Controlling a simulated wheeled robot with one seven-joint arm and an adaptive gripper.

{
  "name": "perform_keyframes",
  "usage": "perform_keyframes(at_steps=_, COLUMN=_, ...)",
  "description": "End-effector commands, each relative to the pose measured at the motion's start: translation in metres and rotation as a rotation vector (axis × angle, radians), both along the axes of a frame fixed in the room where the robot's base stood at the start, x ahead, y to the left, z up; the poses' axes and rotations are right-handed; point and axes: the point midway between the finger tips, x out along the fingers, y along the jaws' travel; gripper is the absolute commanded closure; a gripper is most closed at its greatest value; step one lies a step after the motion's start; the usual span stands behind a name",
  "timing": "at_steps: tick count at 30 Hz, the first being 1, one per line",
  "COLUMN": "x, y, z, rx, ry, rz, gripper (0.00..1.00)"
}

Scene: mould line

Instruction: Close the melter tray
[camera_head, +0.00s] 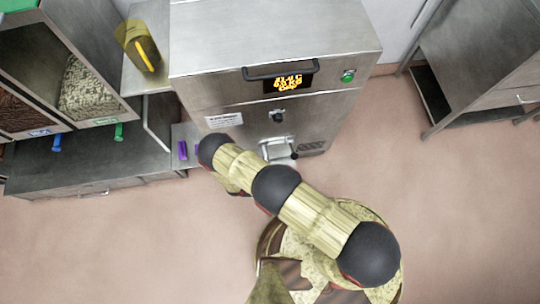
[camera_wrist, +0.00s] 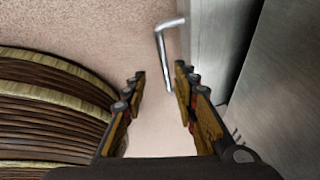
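The melter (camera_head: 275,110) is a brushed-steel machine at the top middle of the head view. It has a dark bar handle (camera_head: 280,70), a lit display and a black knob. A small steel tray-like part (camera_head: 277,150) shows low on its front, partly behind my arm. Whether it is the melter tray is unclear. In the wrist view my gripper (camera_wrist: 160,85) is open and empty. A bent metal rod handle (camera_wrist: 169,60) lies ahead, in line with the gap between the fingers, beside steel panels (camera_wrist: 215,40). My gripper is mostly hidden by my arm in the head view.
A steel counter (camera_head: 90,160) with bins of pale and brown pieces stands at left, with purple items (camera_head: 183,150) near its right end. A steel table (camera_head: 480,60) stands at the upper right. Floor is clear at the right and lower left.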

Motion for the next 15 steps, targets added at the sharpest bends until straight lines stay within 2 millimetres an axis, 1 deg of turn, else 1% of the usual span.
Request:
perform_keyframes(at_steps=3, x=0.006, y=-0.001, z=0.002, rx=-0.034, ry=0.013, rz=0.097, gripper=0.71)
perform_keyframes(at_steps=8, x=0.008, y=-0.003, z=-0.002, rx=-0.050, ry=0.028, rz=0.142, gripper=0.71)
perform_keyframes(at_steps=11, x=0.010, y=-0.007, z=-0.013, rx=-0.050, ry=0.029, rz=0.142, gripper=0.71)
perform_keyframes(at_steps=15, x=0.015, y=-0.015, z=-0.034, rx=-0.050, ry=0.029, rz=0.139, gripper=0.71)
